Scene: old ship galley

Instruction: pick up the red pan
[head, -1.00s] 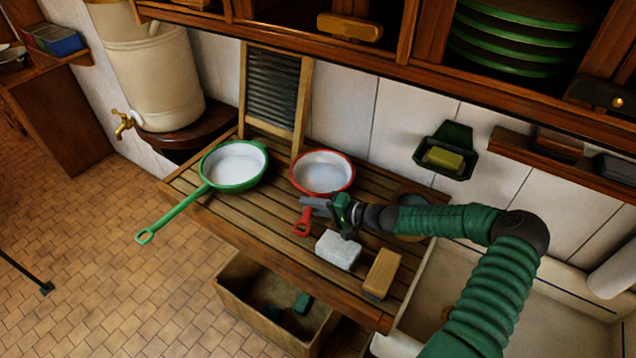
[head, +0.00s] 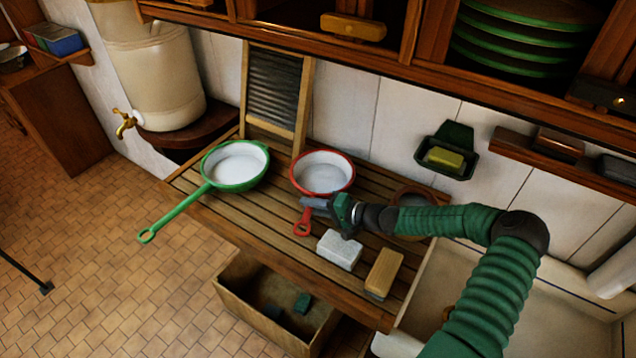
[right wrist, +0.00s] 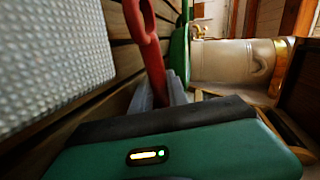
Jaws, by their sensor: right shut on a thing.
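The red pan (head: 322,174) with a white inside rests on the slatted wooden board, its red handle pointing toward the board's front edge. My right gripper (head: 308,203) is shut on the pan's handle, coming in from the right. In the right wrist view the red handle (right wrist: 146,45) runs down between the grey fingers (right wrist: 158,92). Part of the handle is hidden by the fingers. My left gripper is not in view.
A green pan (head: 236,166) stands left of the red one, its handle over the board's edge. A white block (head: 339,250) and a wooden brush (head: 384,273) lie close to my right gripper. A washboard (head: 274,95) leans behind. A sink (head: 470,285) is at right.

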